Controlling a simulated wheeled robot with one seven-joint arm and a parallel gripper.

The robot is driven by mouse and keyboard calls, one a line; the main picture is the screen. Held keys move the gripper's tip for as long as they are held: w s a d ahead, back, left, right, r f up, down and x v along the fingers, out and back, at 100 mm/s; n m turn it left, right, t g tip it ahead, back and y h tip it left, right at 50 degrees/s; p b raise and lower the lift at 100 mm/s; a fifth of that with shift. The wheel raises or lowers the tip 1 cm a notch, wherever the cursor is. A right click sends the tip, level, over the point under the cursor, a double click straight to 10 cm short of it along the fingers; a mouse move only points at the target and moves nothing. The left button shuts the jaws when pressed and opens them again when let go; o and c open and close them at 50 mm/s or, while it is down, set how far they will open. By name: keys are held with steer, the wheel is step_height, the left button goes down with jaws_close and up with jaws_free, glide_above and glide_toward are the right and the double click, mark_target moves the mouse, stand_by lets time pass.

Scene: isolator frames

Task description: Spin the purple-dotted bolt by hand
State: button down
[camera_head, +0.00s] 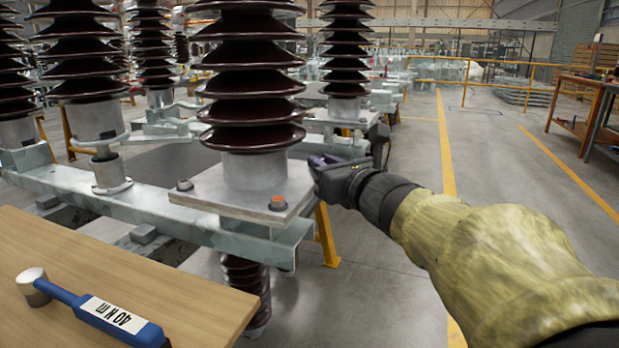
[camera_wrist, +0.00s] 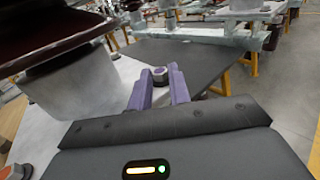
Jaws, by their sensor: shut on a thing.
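The purple-dotted bolt (camera_wrist: 159,74) stands near the edge of the square metal base plate (camera_wrist: 90,95), seen in the wrist view. My gripper (camera_wrist: 160,84) has its two purple fingers on either side of the bolt head and is shut on it. In the head view my gripper (camera_head: 319,163) reaches in from the right to the plate's far right corner. The bolt is hidden behind my gripper there.
A dark ribbed insulator (camera_head: 250,90) rises from the plate, close to my gripper. An orange-dotted bolt (camera_head: 278,203) is at the near corner and another bolt (camera_head: 184,185) at the left. A blue-handled torque wrench (camera_head: 95,310) lies on the wooden table (camera_head: 185,290).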

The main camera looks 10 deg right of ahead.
stand_by(0.5)
steer(key=c, duration=1.3)
jaws_free()
steer(key=shift+d+r+y+p, duration=0.1)
steer(key=shift+r+y+p, duration=0.15)
steer(key=shift+p, duration=0.5)
